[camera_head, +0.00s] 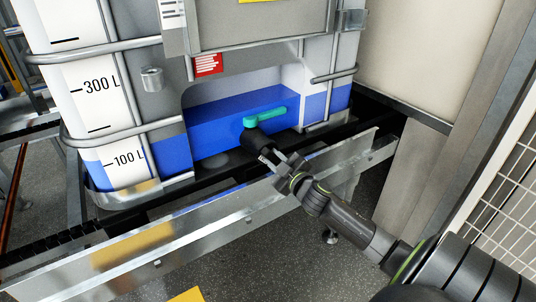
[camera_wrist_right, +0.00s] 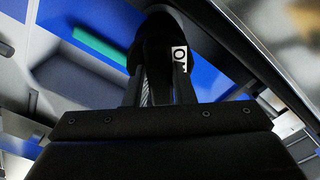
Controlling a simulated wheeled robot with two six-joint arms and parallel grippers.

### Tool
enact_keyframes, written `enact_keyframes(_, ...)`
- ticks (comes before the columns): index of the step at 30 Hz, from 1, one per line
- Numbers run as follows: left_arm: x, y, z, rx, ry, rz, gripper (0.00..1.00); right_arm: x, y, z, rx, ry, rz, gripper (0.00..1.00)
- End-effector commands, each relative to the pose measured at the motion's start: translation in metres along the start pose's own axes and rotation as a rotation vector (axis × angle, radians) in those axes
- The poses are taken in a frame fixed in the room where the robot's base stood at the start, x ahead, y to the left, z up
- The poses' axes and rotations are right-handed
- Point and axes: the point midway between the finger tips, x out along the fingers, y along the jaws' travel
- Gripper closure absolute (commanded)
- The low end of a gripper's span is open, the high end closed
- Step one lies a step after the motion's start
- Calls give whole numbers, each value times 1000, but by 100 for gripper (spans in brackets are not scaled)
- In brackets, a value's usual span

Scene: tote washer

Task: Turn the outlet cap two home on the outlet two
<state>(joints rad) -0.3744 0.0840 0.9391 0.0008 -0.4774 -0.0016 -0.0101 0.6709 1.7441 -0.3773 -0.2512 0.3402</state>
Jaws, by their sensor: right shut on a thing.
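The outlet two (camera_head: 250,133) is a black valve with a teal handle (camera_head: 264,117), low on the front of the white tank. In the wrist view the teal handle (camera_wrist_right: 99,45) lies at upper left. My right gripper (camera_head: 272,158) is at the mouth of the outlet. Its fingers, also in the wrist view (camera_wrist_right: 160,82), are shut on the black outlet cap two (camera_wrist_right: 161,40), which bears a white label with a dark ring. The cap sits at the outlet mouth; its seating on the thread is hidden. My left gripper is not in view.
The caged tank (camera_head: 92,82) holds blue liquid and stands on a dark roller conveyor. A steel post (camera_head: 412,180) and a mesh guard (camera_head: 512,205) stand at right.

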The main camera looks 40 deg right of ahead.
Motion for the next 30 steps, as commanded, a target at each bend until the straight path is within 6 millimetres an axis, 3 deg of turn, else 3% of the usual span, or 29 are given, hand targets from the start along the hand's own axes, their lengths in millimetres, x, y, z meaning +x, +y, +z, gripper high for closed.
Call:
enact_keyframes(6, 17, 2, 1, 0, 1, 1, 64, 0, -2, 2, 263, 4, -3, 100)
enact_keyframes(19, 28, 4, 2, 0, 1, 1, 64, 0, -1, 0, 748, 3, -6, 100)
enact_keyframes(20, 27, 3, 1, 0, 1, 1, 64, 0, 0, 0, 741, 2, -6, 73)
enact_keyframes(21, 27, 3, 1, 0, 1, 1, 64, 0, 0, 0, 739, 2, -5, 68)
enact_keyframes(25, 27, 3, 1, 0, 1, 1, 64, 0, 0, 0, 737, 2, -5, 52)
enact_keyframes(30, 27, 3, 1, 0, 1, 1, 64, 0, 0, 0, 735, 2, -5, 52)
